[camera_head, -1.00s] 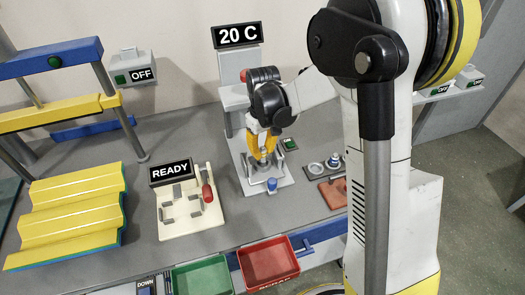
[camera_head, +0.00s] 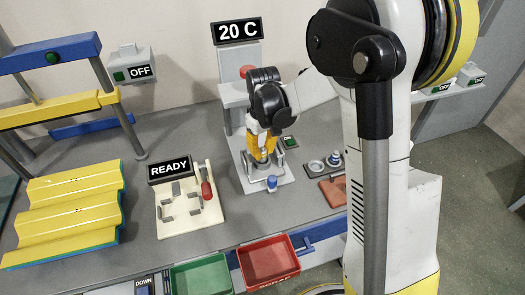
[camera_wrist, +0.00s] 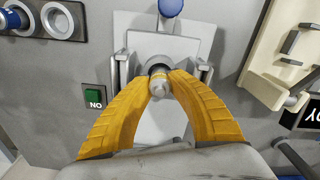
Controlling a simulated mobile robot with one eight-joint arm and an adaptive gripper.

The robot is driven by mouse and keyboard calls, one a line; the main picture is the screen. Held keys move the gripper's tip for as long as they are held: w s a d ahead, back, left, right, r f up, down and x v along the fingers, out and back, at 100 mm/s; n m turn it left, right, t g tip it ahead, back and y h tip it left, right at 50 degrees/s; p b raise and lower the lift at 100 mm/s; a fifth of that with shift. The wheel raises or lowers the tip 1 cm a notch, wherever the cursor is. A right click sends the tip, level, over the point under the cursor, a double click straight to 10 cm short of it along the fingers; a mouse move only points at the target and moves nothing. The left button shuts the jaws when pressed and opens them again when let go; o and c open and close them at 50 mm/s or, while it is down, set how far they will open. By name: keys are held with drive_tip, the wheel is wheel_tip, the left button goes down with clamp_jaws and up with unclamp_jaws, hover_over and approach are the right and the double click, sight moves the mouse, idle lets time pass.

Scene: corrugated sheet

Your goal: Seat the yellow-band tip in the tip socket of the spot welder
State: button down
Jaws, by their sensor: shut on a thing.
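My gripper (camera_head: 262,160) is low over the base of the spot welder (camera_head: 268,178). In the wrist view its two yellow fingers (camera_wrist: 163,84) are shut on a small grey metal tip (camera_wrist: 160,90). A thin yellowish band shows on the tip, partly hidden by the fingers. A dark round opening with a pale rim (camera_wrist: 159,70) lies right at the tip, between the welder's grey side brackets. I cannot tell whether the tip is inside it or just above it.
A holder with round cups (camera_head: 316,167) and a blue-topped piece sits right of the welder. A green button (camera_wrist: 94,97) is beside the plate. The READY fixture (camera_head: 185,210) stands to the left. Red (camera_head: 268,281) and green bins are at the front. The display reads 20 C.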

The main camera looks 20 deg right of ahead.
sight(263, 148)
drive_tip(key=shift+f+b, duration=0.7)
drive_tip(key=shift+f, duration=0.3)
drive_tip(key=c, duration=1.2)
unclamp_jaws()
wheel_tip(263, 148, up, 12)
drive_tip(key=shift+r, duration=0.1)
